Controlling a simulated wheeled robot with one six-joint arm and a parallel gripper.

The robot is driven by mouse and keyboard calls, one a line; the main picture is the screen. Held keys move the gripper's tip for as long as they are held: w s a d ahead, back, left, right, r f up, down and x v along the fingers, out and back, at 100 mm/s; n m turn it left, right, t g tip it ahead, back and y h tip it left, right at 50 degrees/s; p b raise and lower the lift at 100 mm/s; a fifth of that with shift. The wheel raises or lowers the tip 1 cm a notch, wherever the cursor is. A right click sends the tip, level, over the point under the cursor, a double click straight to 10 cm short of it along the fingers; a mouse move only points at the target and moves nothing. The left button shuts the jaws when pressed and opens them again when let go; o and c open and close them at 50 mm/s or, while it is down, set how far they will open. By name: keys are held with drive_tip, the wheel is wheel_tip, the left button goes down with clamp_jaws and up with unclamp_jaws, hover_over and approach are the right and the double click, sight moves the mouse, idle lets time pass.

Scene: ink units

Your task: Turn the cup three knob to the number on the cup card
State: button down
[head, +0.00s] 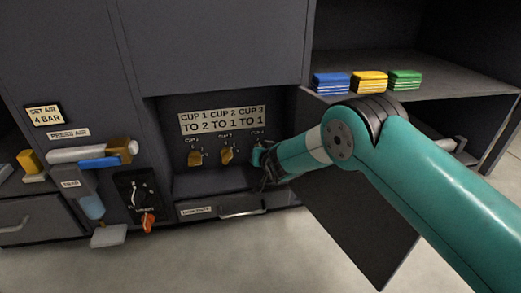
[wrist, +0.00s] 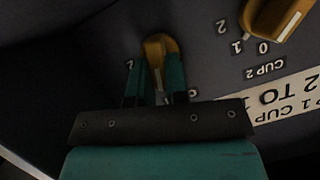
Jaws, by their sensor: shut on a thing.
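The cup card (head: 222,120) reads cup 1 to 2, cup 2 to 1, cup 3 to 1. My gripper (head: 262,158) is at the rightmost knob position in the recess under the card and hides most of that knob. In the wrist view, my gripper (wrist: 157,78) is shut on the yellow cup three knob (wrist: 158,44), one finger on each side. A 2 shows left of the knob and a 0 to its lower right. The 1 is not visible, and I cannot tell the knob's exact setting.
The cup two knob (wrist: 278,14) is close by on the right in the wrist view; the cup one knob (head: 195,158) is further left. An open dark door panel (head: 355,225) hangs below my arm. Blue, yellow and green stacks (head: 369,82) sit on the right shelf.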

drive_tip(key=shift+d+m+y+p, duration=0.2)
drive_tip(key=shift+m+y+p, duration=0.4)
drive_tip(key=shift+m, duration=0.4)
drive_tip(key=shift+f, duration=0.1)
drive_tip(key=c, duration=1.1)
unclamp_jaws()
